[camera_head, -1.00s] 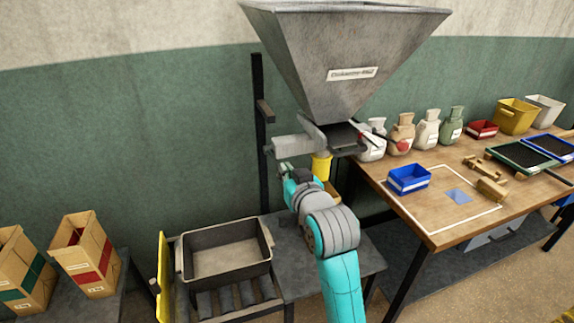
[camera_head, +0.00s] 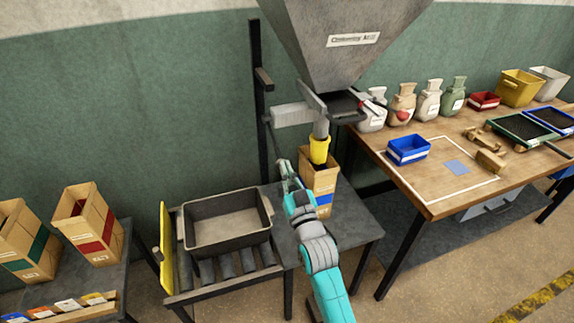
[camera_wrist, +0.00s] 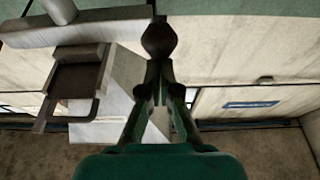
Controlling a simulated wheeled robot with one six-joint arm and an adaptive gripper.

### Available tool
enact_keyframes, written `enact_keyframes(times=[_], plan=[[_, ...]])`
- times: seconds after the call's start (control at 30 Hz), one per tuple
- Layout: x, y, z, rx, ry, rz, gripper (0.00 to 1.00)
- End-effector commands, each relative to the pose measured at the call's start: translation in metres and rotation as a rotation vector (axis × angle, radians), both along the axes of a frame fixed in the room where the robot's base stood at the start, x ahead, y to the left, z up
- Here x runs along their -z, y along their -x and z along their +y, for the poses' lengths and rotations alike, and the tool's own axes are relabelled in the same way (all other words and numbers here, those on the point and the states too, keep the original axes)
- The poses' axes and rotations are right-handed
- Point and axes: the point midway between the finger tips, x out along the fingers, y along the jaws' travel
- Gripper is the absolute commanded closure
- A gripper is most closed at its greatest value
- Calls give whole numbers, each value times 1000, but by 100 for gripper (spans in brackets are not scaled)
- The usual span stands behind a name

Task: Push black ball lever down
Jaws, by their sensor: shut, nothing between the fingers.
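In the wrist view, a black ball (camera_wrist: 159,40) on a dark stalk stands just beyond my gripper (camera_wrist: 160,66). The fingertips are together and appear to meet right at its near side; whether they touch it I cannot tell. In the head view, my gripper (camera_head: 283,166) is beside the paper bag with a blue band (camera_head: 319,180), left of the hopper's yellow spout (camera_head: 319,149). The black ball is not distinguishable there. The hopper (camera_head: 345,50) hangs above.
A dark tub (camera_head: 228,226) stands on rollers to the left. Two paper bags (camera_head: 92,225) stand farther left. On the right, a wooden table (camera_head: 430,195) holds sacks, a blue bin (camera_head: 408,150) and trays. A black post (camera_head: 258,100) stands behind the gripper.

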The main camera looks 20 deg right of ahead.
Motion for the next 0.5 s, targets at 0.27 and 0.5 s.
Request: enact_keyframes(times=[0.27,0.5], plan=[[21,-10,-1,4,1,-172,100],[34,-13,1,-5,3,-231,100]])
